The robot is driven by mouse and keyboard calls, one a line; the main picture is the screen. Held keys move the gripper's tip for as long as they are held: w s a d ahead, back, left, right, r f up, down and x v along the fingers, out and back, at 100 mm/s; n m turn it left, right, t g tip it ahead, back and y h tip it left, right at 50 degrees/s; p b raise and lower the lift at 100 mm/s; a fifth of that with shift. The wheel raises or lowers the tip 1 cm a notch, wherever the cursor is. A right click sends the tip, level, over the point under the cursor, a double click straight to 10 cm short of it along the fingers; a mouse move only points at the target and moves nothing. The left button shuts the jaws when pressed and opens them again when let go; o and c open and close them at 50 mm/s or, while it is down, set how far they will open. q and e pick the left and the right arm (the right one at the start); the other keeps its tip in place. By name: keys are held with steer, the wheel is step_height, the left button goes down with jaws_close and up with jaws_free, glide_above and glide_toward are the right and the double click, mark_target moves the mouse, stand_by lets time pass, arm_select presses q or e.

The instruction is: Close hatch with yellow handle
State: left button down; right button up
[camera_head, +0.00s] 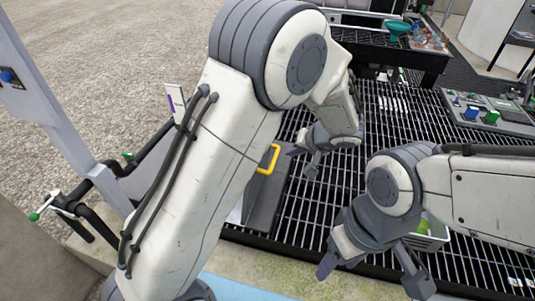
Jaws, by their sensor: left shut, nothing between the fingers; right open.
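The yellow handle (269,158) is a bent bar on a dark grey hatch panel (264,207), near the picture's middle. My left arm covers the panel's left side, so its full outline and how far it stands open cannot be told. My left gripper (302,162) is shut and empty, just right of the yellow handle, with a small gap showing between them in the picture. My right gripper (372,275) is open and empty, lower right of the hatch, over the near edge of the grating.
A metal grating (400,125) spreads right of the hatch. A control panel (490,113) with blue and green buttons lies at the right. A light crate (430,242) with green contents is partly behind my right arm. Pipes (95,222) with green-tipped levers stand at left.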

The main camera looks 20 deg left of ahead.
arm_select(q)
steer(key=w+a+f, duration=0.1)
steer(key=a+f, duration=0.1)
steer(key=w+a+f+p, duration=0.1)
steer(key=a+f, duration=0.1)
steer(key=a, duration=0.1)
steer(key=w+a+f+p, duration=0.1)
steer(key=a+f, duration=0.1)
steer(key=shift+w+a+f, duration=0.15)
steer(key=shift+a+f, duration=0.05)
steer(key=shift+a, duration=0.6)
steer(key=shift+w, duration=0.1)
